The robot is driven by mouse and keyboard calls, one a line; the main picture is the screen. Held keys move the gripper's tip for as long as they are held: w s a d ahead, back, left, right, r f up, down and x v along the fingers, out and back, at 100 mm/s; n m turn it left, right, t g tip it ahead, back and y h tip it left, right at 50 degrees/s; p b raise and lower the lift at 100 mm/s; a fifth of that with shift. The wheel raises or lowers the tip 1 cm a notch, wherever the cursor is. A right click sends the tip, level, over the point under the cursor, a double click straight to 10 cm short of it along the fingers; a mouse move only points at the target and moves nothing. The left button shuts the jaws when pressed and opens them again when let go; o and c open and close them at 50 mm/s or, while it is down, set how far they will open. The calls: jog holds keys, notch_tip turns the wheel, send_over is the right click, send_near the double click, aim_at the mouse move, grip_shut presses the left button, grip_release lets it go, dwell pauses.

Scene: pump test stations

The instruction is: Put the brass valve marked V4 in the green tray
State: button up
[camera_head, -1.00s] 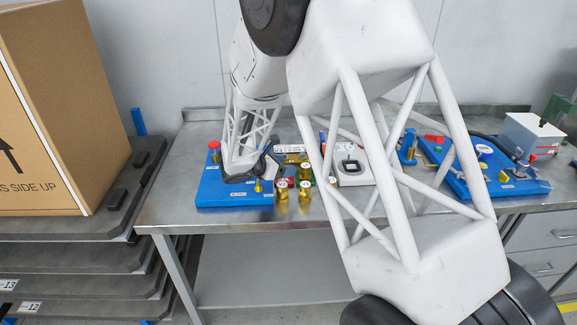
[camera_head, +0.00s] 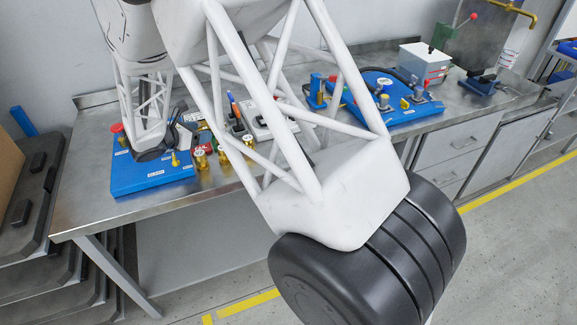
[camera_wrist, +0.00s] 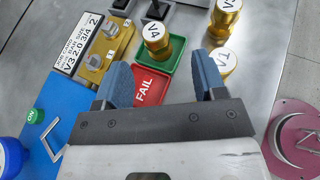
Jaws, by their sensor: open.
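The brass valve marked V4 (camera_wrist: 155,42) stands upright in the green tray (camera_wrist: 178,60), in the wrist view. Its white cap shows the mark. My gripper (camera_wrist: 162,68) is open, its two blue fingers well apart. The fingers are at the near side of the green tray, one to the left and one to the right, and the valve is beyond them, not held. In the head view my gripper is mostly hidden behind my wrist, near the blue board.
A red tray marked FAIL (camera_wrist: 152,86) adjoins the green tray. Two more capped brass valves (camera_wrist: 226,16) (camera_wrist: 222,63) stand on the metal bench to the right. Brass parts (camera_wrist: 95,62) and a printed card (camera_wrist: 77,42) lie left. A blue board (camera_head: 150,180) is on the bench.

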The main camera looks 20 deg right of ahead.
jog(key=s+d+r+m+g+y, duration=0.25)
jog(key=s+d+r+m, duration=0.4)
jog(key=s, duration=0.35)
jog(key=s+d+r+m+g+y, duration=0.25)
jog(key=s+d+r+m, duration=0.35)
jog(key=s, duration=0.4)
jog(key=s+r+m+y, duration=0.2)
jog(key=s+m, duration=0.1)
jog(key=s, duration=0.5)
jog(key=s+d+r+m+y, duration=0.1)
jog(key=s+m, duration=0.3)
jog(key=s, duration=0.5)
jog(key=s+r+m+t+y, duration=0.1)
jog(key=s+r+m+y, duration=0.1)
jog(key=s, duration=0.6)
jog(key=shift+s+d+r+m+y, duration=0.3)
jog(key=shift+d+r+m+y, duration=0.1)
jog(key=shift+m+y, duration=0.65)
